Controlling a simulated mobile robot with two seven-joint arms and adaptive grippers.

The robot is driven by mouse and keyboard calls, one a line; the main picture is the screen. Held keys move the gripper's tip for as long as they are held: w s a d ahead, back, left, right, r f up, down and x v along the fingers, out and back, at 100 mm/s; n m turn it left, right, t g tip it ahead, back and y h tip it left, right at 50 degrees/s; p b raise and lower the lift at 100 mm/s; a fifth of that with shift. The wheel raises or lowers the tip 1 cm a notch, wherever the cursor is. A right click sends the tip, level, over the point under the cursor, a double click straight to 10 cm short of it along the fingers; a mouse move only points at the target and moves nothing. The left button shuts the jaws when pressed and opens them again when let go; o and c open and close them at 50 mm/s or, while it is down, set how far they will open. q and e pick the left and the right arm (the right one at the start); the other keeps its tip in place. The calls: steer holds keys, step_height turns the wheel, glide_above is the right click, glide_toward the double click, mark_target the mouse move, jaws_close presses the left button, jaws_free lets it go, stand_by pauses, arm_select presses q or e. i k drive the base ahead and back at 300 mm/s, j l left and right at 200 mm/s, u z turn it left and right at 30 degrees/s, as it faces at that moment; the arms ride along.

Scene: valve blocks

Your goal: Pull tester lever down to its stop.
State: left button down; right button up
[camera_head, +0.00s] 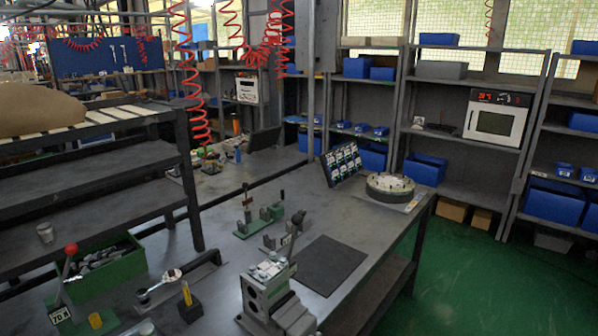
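A lever with a red ball knob (71,248) stands at the lower left, tilted slightly from upright with the knob at its top. Its base has a small white label (60,315) and sits beside a green bin (105,275) of dark parts. I cannot tell for certain that this is the tester lever. A smaller upright lever (248,198) stands on a green fixture (258,222) in the middle of the bench. A grey metal block (268,292) with bores stands at the bottom centre. Neither of my grippers shows in the head view.
The dark workbench (375,228) carries a black mat (328,265), a round tray (390,186) and a tilted card rack (342,163). A yellow-topped post (187,298) stands near the front. A shelf rack (90,190) rises at left. Red coiled hoses (196,100) hang behind.

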mark_target(72, 249)
steer(key=u, duration=1.35)
steer(key=l+u, duration=0.4)
steer(key=l, duration=1.45)
